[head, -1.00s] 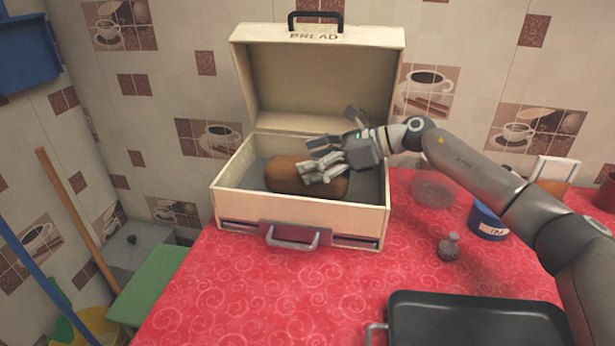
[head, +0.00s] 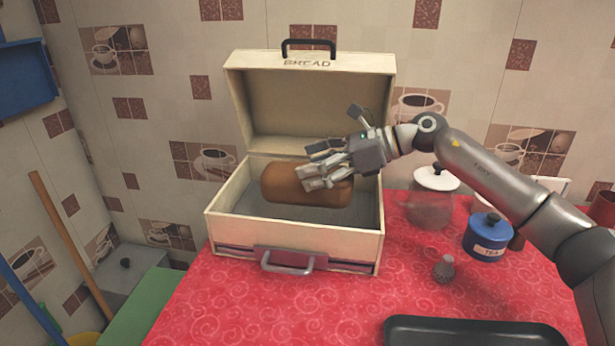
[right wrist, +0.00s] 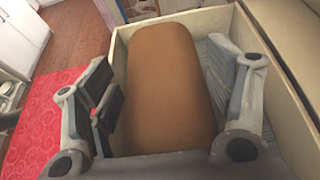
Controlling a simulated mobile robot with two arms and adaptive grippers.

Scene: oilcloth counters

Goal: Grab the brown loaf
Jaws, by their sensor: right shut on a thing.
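The brown loaf (head: 288,184) is a smooth rounded cylinder inside the open cream bread box (head: 300,229), lying left to right. My right gripper (head: 325,171) is shut on the loaf near its right end. The loaf appears raised above the box floor. In the right wrist view the loaf (right wrist: 168,90) lies between the two fingers of the gripper (right wrist: 165,105), with the box wall (right wrist: 225,22) around it. The fingers hide part of the loaf in the head view. My left gripper is not in view.
The box lid (head: 310,105) stands open behind. To the right are a glass jar with white lid (head: 432,200), a blue tea tin (head: 487,238) and a small grey shaker (head: 444,268). A black tray (head: 470,330) lies in front. The red cloth before the box (head: 250,310) is clear.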

